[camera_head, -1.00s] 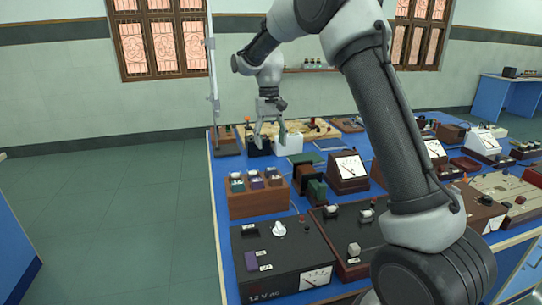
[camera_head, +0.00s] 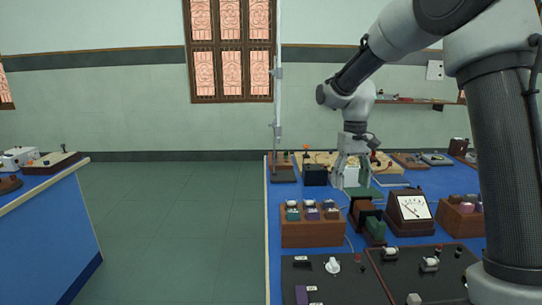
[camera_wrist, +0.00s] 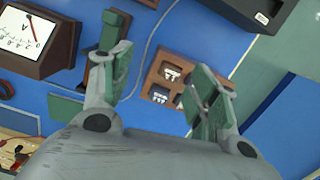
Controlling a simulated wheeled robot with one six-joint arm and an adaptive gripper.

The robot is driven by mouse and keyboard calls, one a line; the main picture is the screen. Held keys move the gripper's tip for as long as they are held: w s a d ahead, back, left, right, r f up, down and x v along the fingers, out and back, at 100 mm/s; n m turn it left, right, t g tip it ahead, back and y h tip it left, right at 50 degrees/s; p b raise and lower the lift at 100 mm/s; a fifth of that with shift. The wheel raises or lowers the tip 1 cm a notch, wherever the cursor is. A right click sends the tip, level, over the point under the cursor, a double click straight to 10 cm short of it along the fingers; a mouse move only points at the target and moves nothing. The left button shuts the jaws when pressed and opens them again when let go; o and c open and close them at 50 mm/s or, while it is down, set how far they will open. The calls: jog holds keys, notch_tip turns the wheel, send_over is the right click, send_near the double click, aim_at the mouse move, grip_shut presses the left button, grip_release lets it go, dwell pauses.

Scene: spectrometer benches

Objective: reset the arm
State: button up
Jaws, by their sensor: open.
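The blue bench (camera_head: 274,235) is crowded: a brown block with several knobs (camera_head: 312,238), an analog meter (camera_head: 410,212), a black control box (camera_head: 335,285). A tall pole (camera_head: 277,100) stands at its back left corner. Open green floor (camera_head: 180,225) separates it from another bench (camera_head: 50,235) at left.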

jog(key=s+d+r+t, duration=0.2)
jog(key=s+d, duration=0.1)
jog(key=s, duration=0.6)
jog(key=s+d+r+m+t, duration=0.1)
jog(key=s+d+r, duration=0.2)
jog(key=s, duration=0.7)
jog(key=s+d+r+t, duration=0.2)
jog(key=s+d, duration=0.3)
jog(key=s, duration=0.4)
jog(key=shift+s+r+t, duration=0.15)
jog(key=shift+r+t, duration=0.15)
jog(key=shift+r, duration=0.35)
